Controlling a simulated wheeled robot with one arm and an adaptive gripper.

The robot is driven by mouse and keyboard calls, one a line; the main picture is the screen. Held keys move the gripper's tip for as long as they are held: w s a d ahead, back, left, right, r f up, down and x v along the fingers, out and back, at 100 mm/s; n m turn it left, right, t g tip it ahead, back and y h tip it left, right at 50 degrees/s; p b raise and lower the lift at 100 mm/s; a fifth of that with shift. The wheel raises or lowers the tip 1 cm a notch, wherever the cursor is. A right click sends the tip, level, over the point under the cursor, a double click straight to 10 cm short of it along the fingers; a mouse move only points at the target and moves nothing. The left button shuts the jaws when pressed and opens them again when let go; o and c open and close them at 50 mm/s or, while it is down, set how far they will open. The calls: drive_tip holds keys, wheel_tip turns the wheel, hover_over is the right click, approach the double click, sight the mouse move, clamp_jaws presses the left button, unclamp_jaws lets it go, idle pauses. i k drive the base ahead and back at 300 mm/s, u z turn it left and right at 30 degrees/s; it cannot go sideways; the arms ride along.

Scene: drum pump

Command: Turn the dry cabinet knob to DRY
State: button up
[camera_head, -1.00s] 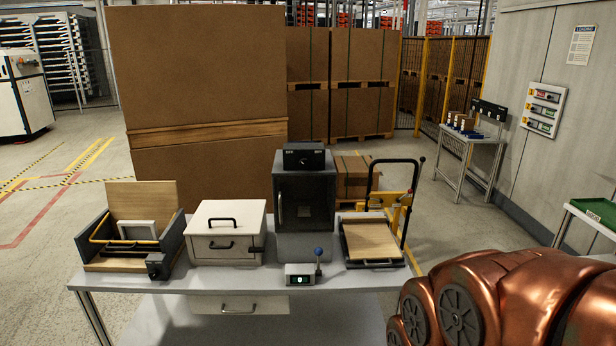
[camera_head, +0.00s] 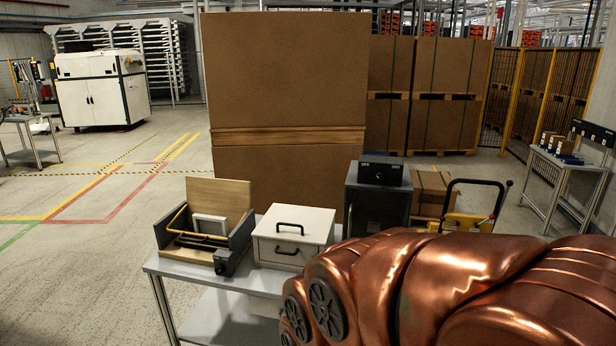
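My copper-coloured arm covers the lower part of the cabinet and the right part of the table. My gripper is not in view.
Large cardboard stacks (camera_head: 285,90) stand behind. A yellow trolley (camera_head: 468,222) is right of the cabinet. Floor at left is clear.

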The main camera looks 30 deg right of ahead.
sight(379, 178)
drive_tip(key=u, duration=0.1)
drive_tip(key=i, duration=1.3)
drive_tip(key=z, duration=0.9)
